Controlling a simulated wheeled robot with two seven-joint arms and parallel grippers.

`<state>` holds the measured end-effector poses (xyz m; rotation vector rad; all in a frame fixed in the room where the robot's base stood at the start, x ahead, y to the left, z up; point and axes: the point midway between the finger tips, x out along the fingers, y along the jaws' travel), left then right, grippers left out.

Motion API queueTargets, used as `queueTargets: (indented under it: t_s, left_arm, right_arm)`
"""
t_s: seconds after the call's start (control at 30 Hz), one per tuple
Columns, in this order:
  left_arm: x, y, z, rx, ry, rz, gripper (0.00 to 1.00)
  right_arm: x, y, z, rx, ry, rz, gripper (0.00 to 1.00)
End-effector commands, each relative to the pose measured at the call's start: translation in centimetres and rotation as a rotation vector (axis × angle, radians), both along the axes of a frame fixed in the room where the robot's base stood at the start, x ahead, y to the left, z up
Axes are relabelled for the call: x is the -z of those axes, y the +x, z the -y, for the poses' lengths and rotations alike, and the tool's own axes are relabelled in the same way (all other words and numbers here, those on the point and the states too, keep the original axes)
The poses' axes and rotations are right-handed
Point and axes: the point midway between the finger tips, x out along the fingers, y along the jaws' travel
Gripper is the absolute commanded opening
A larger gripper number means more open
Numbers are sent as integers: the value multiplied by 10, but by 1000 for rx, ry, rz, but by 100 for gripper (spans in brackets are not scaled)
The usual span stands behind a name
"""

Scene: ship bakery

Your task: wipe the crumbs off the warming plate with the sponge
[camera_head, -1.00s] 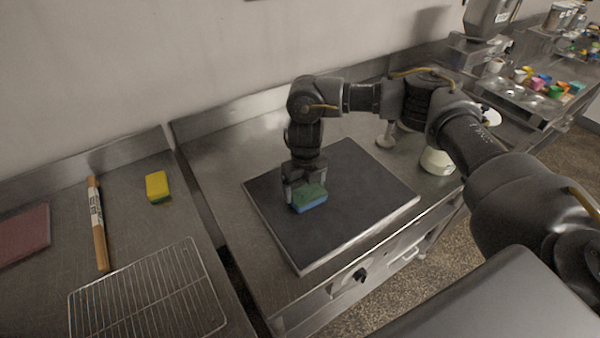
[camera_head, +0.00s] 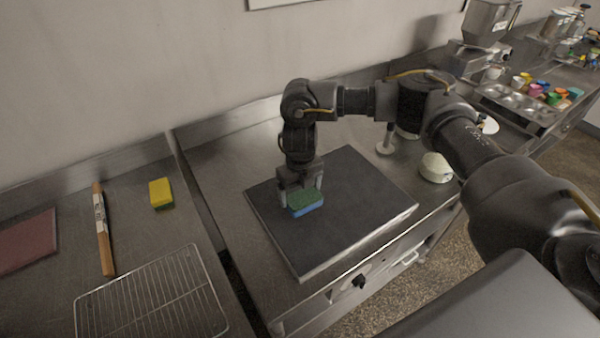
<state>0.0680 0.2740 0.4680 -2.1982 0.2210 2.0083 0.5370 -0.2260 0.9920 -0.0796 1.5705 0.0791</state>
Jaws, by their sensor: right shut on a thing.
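The warming plate (camera_head: 352,212) is a dark flat slab with a pale edge on the steel counter. My right gripper (camera_head: 301,196) points down over the left part of the plate. It is shut on a sponge (camera_head: 307,203) with a green top and a blue lower side. The sponge is low at the plate's surface; whether it presses on it I cannot tell. I cannot make out crumbs on the plate at this size. My left gripper is not in view.
A pale round object (camera_head: 435,167) stands right of the plate. Trays of coloured items are farther right.

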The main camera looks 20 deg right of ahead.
Motion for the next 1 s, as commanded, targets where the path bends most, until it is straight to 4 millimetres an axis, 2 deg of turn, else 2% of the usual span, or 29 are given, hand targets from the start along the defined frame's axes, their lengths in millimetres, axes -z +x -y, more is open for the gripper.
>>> queueTargets:
  t_s: [0.03, 0.5, 1.0]
  left_arm:
    - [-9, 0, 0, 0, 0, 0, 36]
    - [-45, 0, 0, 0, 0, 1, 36]
    - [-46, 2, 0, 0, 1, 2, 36]
  right_arm:
    - [-9, 0, 0, -1, 0, 1, 63]
    - [-49, 1, -2, -4, 0, 0, 63]
    - [-51, 1, -2, -4, 0, 1, 63]
